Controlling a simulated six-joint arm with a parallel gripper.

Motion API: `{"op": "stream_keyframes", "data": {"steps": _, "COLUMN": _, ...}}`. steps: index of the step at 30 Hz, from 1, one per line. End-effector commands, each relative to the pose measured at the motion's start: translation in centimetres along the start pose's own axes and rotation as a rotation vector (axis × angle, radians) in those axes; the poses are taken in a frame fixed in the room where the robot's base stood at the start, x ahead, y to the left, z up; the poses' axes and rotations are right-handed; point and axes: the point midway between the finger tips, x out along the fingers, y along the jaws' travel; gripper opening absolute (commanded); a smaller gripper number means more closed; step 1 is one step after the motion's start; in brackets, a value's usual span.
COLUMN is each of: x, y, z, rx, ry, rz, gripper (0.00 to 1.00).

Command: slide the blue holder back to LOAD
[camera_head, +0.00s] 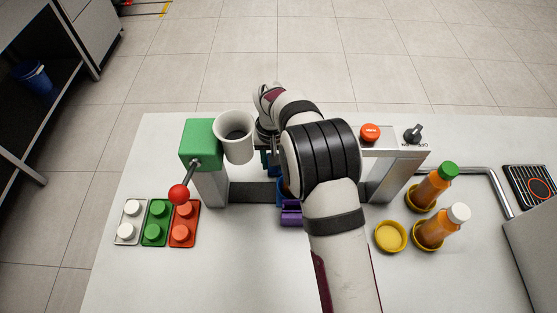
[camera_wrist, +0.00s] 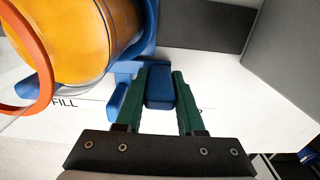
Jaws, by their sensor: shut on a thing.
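The blue holder (camera_wrist: 150,30) fills the upper left of the wrist view, with a clear vessel of orange juice (camera_wrist: 85,40) in it. My gripper (camera_wrist: 161,76) has its two green fingers shut on the holder's small blue tab (camera_wrist: 159,97). The word FILL (camera_wrist: 65,103) shows on the white surface beside the holder; another marking by the right finger is mostly hidden. No LOAD label is readable. In the head view, my arm covers most of the holder, and only a strip of blue (camera_head: 281,190) shows.
The juicer's green block (camera_head: 201,142), red-ball lever (camera_head: 178,194) and white cup (camera_head: 234,135) are left of my arm. A purple part (camera_head: 291,213) lies in front. An orange button (camera_head: 370,132), black knob (camera_head: 413,133) and juice bottles (camera_head: 434,187) are right. Coloured blocks (camera_head: 156,223) are front left.

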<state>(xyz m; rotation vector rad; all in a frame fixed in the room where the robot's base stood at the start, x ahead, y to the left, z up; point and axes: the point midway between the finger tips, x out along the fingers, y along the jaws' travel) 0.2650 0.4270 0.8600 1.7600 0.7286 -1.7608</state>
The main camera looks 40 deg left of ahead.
Motion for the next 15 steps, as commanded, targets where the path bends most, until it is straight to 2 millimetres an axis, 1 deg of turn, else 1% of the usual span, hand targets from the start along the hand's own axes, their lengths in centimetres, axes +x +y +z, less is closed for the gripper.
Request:
{"op": "stream_keyframes", "data": {"steps": 4, "x": 0.02, "y": 0.05, "z": -0.1, "rx": -0.002, "ry": 0.003, "rz": 0.001, "gripper": 0.0}}
{"op": "stream_keyframes", "data": {"steps": 5, "x": 0.02, "y": 0.06, "z": -0.1, "rx": -0.002, "ry": 0.003, "rz": 0.001, "gripper": 0.39}}
{"op": "stream_keyframes", "data": {"steps": 9, "x": 0.02, "y": 0.06, "z": -0.07, "rx": -0.001, "ry": 0.002, "rz": 0.0, "gripper": 0.64}}
{"op": "stream_keyframes", "data": {"steps": 10, "x": 0.02, "y": 0.06, "z": -0.06, "rx": -0.001, "ry": 0.002, "rz": 0.0, "gripper": 0.68}}
{"op": "stream_keyframes", "data": {"steps": 15, "x": 0.01, "y": 0.06, "z": -0.04, "rx": -0.001, "ry": 0.001, "rz": 0.0, "gripper": 0.68}}
